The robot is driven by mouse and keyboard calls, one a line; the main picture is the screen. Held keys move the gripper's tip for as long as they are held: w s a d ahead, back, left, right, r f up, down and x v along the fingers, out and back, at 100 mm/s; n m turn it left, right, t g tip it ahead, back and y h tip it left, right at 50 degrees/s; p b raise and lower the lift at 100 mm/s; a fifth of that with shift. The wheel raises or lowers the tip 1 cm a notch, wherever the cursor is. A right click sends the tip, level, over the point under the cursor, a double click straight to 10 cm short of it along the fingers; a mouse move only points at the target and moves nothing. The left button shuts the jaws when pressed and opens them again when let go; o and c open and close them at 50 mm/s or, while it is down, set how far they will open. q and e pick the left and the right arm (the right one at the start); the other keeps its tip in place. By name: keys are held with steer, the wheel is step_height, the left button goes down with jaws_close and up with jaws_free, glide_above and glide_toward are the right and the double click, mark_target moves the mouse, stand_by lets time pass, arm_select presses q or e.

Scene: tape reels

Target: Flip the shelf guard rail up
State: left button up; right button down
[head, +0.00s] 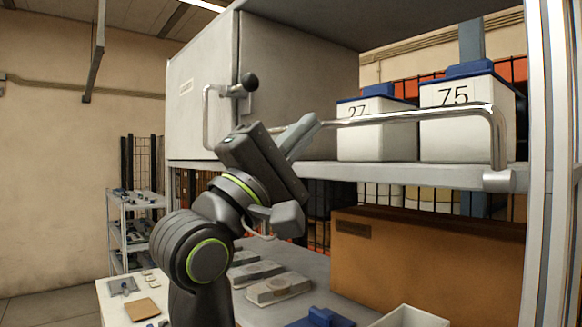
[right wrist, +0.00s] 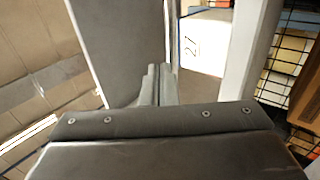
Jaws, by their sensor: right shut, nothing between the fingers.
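The guard rail (head: 420,115) is a chrome bar in front of the numbered boxes on the shelf (head: 430,175). Its right end bends down to a bracket at the shelf's front edge, and the bar stands above that edge. In the right wrist view the closed fingers (right wrist: 158,85) point toward a thin bright bar. My left gripper is out of view.
Below are a brown box (head: 420,265) and a worktop with flat parts. A pale post (head: 545,200) bounds the right.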

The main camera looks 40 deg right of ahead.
steer(key=shift+r, duration=0.25)
steer(key=shift+d, duration=0.35)
steer(key=shift+a, duration=0.1)
stand_by(0.3)
